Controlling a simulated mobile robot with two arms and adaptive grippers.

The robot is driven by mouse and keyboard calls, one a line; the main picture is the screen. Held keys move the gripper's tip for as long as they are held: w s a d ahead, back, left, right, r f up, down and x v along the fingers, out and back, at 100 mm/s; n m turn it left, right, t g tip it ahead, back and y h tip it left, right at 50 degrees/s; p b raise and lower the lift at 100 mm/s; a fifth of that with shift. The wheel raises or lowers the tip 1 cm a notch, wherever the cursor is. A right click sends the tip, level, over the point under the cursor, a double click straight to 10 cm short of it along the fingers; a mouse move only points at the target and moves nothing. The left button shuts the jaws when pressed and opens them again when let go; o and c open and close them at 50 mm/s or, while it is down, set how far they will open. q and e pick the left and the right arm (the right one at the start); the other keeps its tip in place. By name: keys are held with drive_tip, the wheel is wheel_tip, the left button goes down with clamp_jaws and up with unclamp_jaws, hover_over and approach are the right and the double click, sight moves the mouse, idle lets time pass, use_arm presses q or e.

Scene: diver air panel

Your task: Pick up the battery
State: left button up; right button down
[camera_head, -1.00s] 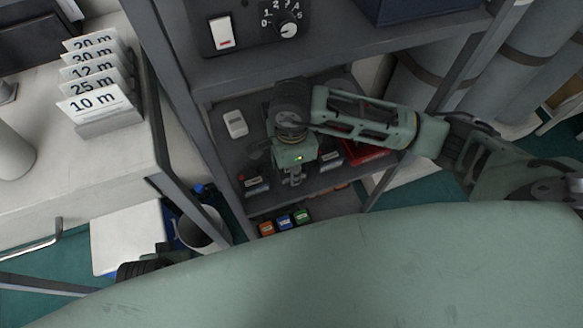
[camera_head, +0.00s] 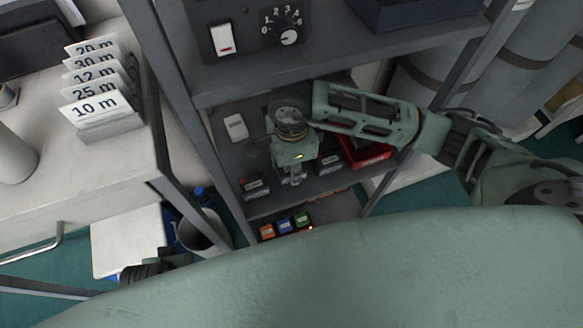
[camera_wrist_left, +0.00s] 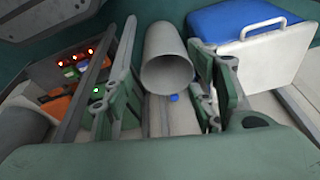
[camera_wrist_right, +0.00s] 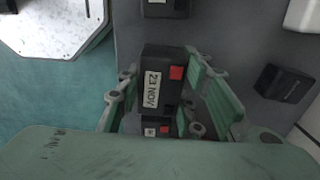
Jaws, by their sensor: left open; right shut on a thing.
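My right gripper (camera_head: 292,178) reaches down over the middle shelf. In the right wrist view its fingers (camera_wrist_right: 165,85) stand on both sides of a black battery (camera_wrist_right: 158,75) with a "23 NOV" label and a red patch, and are shut on it. In the head view that battery is hidden by the gripper. Other black batteries with white labels stand left (camera_head: 256,187) and right (camera_head: 330,165) of the gripper. My left gripper is open and empty; its spread fingers show in the left wrist view (camera_wrist_left: 163,50).
A red tray (camera_head: 368,155) lies right on the shelf, and a white device (camera_head: 236,127) at left. Orange (camera_head: 267,231), blue (camera_head: 284,226) and green (camera_head: 302,219) items stand on the lower level. A grey bin (camera_wrist_left: 168,72) and a blue-lidded white box (camera_wrist_left: 275,60) face my left gripper.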

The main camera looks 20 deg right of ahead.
drive_tip(key=shift+r, duration=0.9)
use_arm(q)
drive_tip(key=shift+s+f, duration=0.1)
drive_tip(key=shift+f, duration=0.95)
use_arm(e)
drive_tip(key=s, duration=1.8)
drive_tip(key=shift+d+f, duration=0.3)
